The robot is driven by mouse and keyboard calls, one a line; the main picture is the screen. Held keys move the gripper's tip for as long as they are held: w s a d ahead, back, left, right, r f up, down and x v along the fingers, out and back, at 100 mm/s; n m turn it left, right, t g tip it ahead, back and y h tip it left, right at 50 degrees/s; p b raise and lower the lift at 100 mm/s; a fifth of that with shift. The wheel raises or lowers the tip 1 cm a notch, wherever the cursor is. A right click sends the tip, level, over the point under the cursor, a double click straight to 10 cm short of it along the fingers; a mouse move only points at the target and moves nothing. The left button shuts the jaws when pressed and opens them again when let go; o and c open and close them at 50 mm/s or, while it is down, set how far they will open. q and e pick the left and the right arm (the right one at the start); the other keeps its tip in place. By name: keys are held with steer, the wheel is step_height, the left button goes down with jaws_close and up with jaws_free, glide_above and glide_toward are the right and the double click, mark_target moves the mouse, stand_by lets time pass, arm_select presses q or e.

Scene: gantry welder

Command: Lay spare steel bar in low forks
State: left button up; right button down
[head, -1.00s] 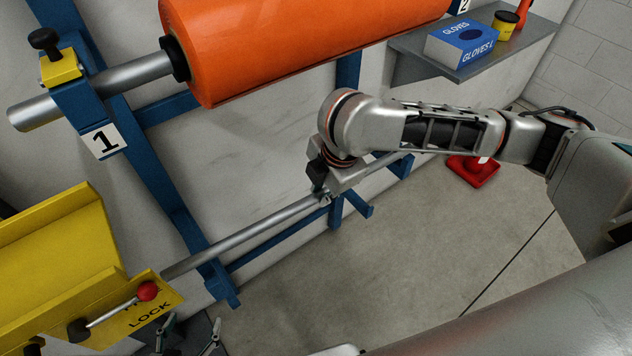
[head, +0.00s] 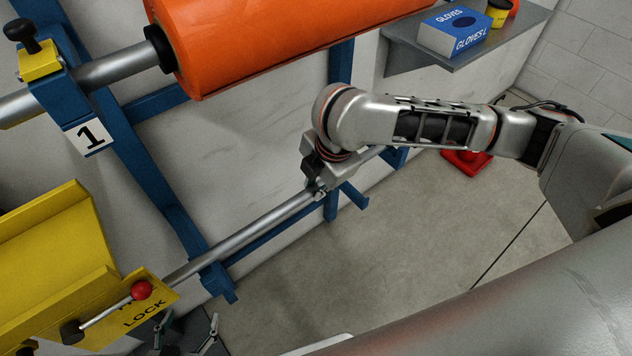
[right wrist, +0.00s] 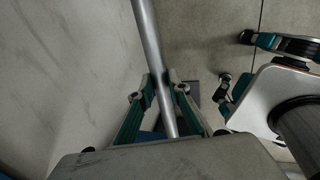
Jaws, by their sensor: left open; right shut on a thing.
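The steel bar (head: 255,232) is a long grey rod running from the yellow lock plate up to my right gripper (head: 318,188). In the right wrist view the bar (right wrist: 152,45) passes between the fingers (right wrist: 162,92). The low forks are blue arms at the foot of the rack, a near one (head: 218,280) and a far one (head: 352,196). The bar crosses over the near fork; I cannot tell whether it touches. My left gripper (head: 187,338) is open near the bottom edge, partly cut off.
An orange roll (head: 260,40) hangs on a shaft above. A shelf (head: 450,62) holds a gloves box (head: 455,32).

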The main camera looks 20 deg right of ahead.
steer(key=shift+f+b, duration=0.4)
steer(key=shift+f, duration=1.85)
steer(key=shift+f, duration=0.15)
steer(key=c, duration=1.8)
jaws_free()
steer(key=shift+c, duration=0.2)
steer(key=shift+f, duration=0.1)
steer(key=v, duration=1.2)
steer(key=shift+d, duration=0.1)
